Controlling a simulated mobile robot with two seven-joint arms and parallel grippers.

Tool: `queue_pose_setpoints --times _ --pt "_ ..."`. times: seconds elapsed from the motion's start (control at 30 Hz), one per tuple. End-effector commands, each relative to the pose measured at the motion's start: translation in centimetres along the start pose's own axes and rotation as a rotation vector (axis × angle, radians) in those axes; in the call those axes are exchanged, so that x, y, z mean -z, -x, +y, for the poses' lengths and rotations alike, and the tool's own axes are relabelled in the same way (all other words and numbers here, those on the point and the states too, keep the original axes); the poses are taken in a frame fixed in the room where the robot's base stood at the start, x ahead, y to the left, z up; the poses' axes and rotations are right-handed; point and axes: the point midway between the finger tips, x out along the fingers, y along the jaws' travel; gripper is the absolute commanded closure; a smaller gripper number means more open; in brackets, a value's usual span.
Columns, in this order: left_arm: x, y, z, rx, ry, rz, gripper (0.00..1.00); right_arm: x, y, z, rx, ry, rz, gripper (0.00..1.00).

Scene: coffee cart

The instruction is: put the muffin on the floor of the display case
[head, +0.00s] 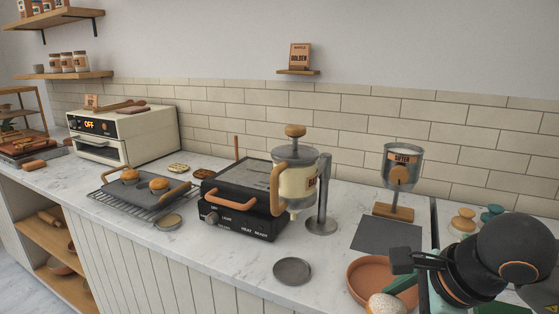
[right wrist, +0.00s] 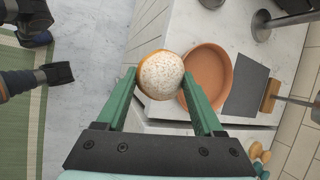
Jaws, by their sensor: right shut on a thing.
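The muffin (right wrist: 160,75), round with a white-speckled top and a tan edge, is between the green fingers of my right gripper (right wrist: 159,78). The fingers are shut on its sides. In the head view the muffin (head: 385,304) shows at the bottom edge, partly cut off, beside the right gripper's green finger (head: 404,284). It overlaps the near rim of a terracotta dish in the picture; I cannot tell its exact height. I cannot make out the display case in either view. My left gripper cannot be made out.
The terracotta dish (head: 356,272) stands on the marble counter (head: 235,277). A small grey disc (head: 292,270), a black waffle maker (head: 240,220), a batter dispenser (head: 300,180), a dark mat (head: 387,235) and a sifter (head: 402,165) are nearby. A cream oven (head: 125,135) stands far left.

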Motion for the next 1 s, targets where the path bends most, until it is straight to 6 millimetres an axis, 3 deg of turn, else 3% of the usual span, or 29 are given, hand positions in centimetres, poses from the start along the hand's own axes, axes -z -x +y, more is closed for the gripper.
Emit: queue_pose_setpoints --times 0.13,0.5,0.77,1.0 --pt "-0.3 0.1 0.1 -0.001 0.001 -0.006 0.5 -3.2 0.0 0.9 -0.023 0.056 -0.027 0.95" --pt "-0.4 0.1 0.1 -0.001 0.002 -0.009 0.5 -4.7 -3.4 4.2 -0.221 0.511 -0.216 0.95" --pt "-0.3 0.1 0.1 -0.001 0.001 -0.007 0.5 -5.0 -5.8 7.0 -0.392 0.92 -0.384 0.95" --pt "0.1 -0.1 0.0 -0.001 -0.001 0.001 0.5 -4.0 -7.4 8.9 -0.541 1.289 -0.533 0.95"
